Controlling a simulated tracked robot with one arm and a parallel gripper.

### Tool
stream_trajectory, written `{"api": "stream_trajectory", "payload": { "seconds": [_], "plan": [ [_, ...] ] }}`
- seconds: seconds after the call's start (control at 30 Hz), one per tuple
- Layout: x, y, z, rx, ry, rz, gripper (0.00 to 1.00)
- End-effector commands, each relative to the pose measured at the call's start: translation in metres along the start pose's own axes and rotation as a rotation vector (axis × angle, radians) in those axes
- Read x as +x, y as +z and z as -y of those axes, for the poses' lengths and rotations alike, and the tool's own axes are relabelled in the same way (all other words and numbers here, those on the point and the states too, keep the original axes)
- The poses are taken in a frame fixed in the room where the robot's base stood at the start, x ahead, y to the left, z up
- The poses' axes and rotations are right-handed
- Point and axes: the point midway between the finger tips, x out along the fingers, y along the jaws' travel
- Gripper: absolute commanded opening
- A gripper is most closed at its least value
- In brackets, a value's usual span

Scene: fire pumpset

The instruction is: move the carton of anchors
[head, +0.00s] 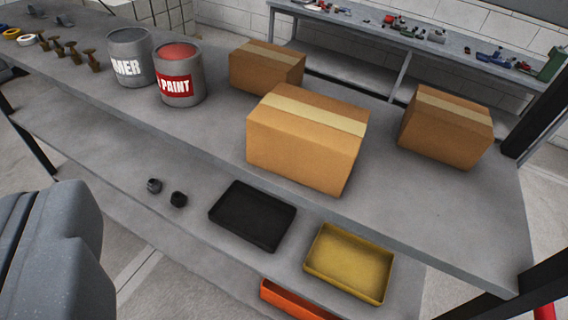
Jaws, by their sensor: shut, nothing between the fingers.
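Three closed brown cartons with pale tape stand on the upper grey shelf. The largest in the picture, the front carton (305,140), is in the middle near the shelf's front edge. A second carton (266,67) stands behind it to the left. A third carton (445,126) stands to the right, apart from the front one. I see no label on any of them, so I cannot tell which holds anchors. My gripper's fingers are not in view.
A paint can (180,75) and a grey can (130,58) stand left of the cartons. Below are a black tray (252,216), a yellow tray (348,264) and an orange bin (298,302). A workbench (400,35) is behind. The upper shelf's right front is clear.

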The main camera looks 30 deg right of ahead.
Motion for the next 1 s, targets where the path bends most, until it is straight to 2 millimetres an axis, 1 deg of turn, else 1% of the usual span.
{"api": "stream_trajectory", "payload": {
  "seconds": [0.07, 0.13, 0.17, 0.23, 0.37, 0.4, 0.47, 0.5, 0.57, 0.6, 0.67, 0.7, 0.8, 0.9, 1.0],
  "plan": [
    [0.002, 0.0, -0.001, -0.018, 0.004, 0.007, 0.0],
    [0.009, 0.002, -0.002, -0.07, 0.014, 0.026, 0.0],
    [0.014, 0.003, -0.001, -0.107, 0.022, 0.04, 0.0],
    [0.029, 0.01, -0.004, -0.23, 0.041, 0.089, 0.0],
    [0.066, 0.03, -0.016, -0.565, 0.065, 0.232, 0.0],
    [0.078, 0.037, -0.021, -0.684, 0.065, 0.285, 0.0],
    [0.094, 0.048, -0.029, -0.859, 0.056, 0.363, 0.0],
    [0.104, 0.057, -0.034, -0.974, 0.042, 0.421, 0.0],
    [0.118, 0.068, -0.042, -1.147, 0.014, 0.501, 0.0],
    [0.127, 0.076, -0.047, -1.261, -0.011, 0.555, 0.0],
    [0.139, 0.088, -0.056, -1.426, -0.061, 0.64, 0.0],
    [0.146, 0.096, -0.062, -1.536, -0.1, 0.696, 0.0],
    [0.163, 0.115, -0.075, -1.796, -0.222, 0.826, 0.0],
    [0.175, 0.133, -0.088, -2.012, -0.363, 0.941, 0.0],
    [0.183, 0.145, -0.097, -2.178, -0.492, 1.02, 0.0]
  ]
}}
